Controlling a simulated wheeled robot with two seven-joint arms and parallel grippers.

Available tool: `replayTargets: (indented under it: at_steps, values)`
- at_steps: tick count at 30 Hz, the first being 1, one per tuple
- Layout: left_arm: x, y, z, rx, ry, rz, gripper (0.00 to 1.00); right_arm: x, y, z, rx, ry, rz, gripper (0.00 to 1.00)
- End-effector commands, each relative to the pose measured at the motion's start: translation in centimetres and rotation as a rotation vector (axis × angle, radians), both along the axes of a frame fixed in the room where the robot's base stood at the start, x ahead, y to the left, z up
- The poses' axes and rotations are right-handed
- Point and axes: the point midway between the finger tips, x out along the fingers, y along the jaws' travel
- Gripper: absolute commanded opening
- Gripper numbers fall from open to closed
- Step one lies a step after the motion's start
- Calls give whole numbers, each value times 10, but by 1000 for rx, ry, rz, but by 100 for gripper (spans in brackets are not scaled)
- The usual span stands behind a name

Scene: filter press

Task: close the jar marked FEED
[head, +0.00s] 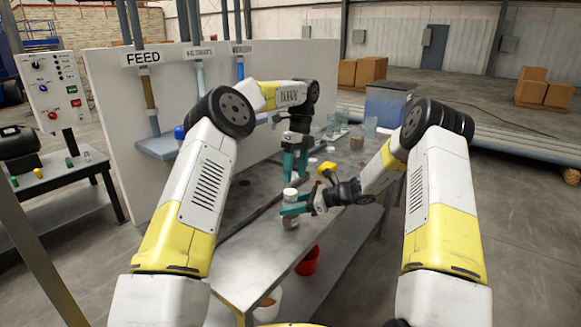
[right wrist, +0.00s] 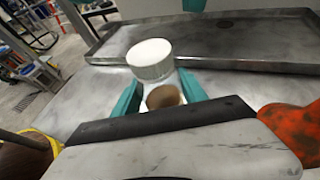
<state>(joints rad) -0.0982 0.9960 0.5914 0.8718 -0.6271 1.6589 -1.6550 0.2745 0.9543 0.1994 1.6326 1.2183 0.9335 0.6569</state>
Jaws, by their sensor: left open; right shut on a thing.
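A small clear jar with brown contents (head: 290,222) is held in my right gripper (head: 292,204) above the grey table. In the right wrist view its brown contents (right wrist: 163,98) show between the teal fingers (right wrist: 165,95). A white round lid (head: 290,192) is at the top of the jar; it also shows in the right wrist view (right wrist: 150,60), slightly to the left of the jar's middle. I cannot tell whether it is seated. My left gripper (head: 294,182) points down just above the lid, open. No FEED marking is readable on the jar.
A FEED sign (head: 143,58) hangs on the white panel at the left. A grey tray (right wrist: 215,40) lies beyond the jar. Several clear vessels (head: 341,120) stand at the table's back. A yellow object (head: 327,169) is near my right wrist. A red bucket (head: 308,262) is below.

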Motion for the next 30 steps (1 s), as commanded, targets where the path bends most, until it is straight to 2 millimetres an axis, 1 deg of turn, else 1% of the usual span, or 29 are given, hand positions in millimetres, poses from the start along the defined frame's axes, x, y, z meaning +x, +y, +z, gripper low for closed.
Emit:
replayTargets:
  at_steps: [1,3,16,30]
  values:
    - [-1,0,2,17,-18,106,60,0,0,0,0,0,0,0]
    - [-1,-1,3,37,-42,267,60,0,0,0,0,0,0,0]
    - [-3,0,9,138,-162,1273,60,0,0,0,0,0,0,0]
    - [-4,7,16,211,-207,2405,60,0,0,0,0,0,0,0]
